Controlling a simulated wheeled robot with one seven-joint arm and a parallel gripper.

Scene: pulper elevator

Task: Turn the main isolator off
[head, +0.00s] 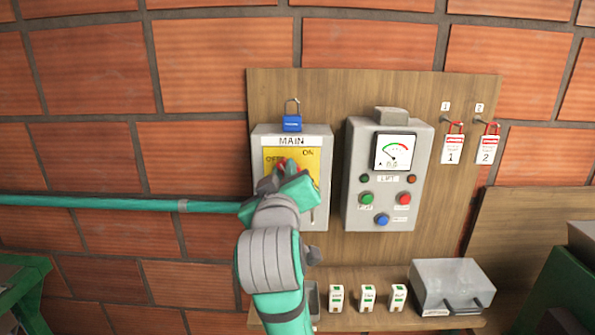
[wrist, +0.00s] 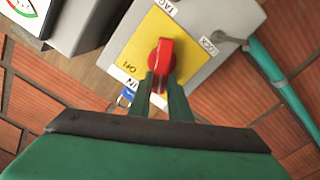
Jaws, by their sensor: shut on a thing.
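The main isolator (head: 318,178) is a grey wall box with a "MAIN" label and a yellow plate marked OFF at upper left and ON at upper right. Its red handle (wrist: 163,52) shows in the wrist view in front of the yellow plate (wrist: 138,48). My gripper (wrist: 164,88) is shut on the red handle, one green finger on each side. In the head view my gripper (head: 286,176) covers most of the handle and lower plate. Only a bit of red shows near the OFF mark; I cannot tell the handle's exact setting.
A blue padlock (head: 291,122) hangs on a hook above the box. To the right is a LIFT panel (head: 353,180) with a meter and buttons. Red lockout tags (head: 453,148) hang farther right.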

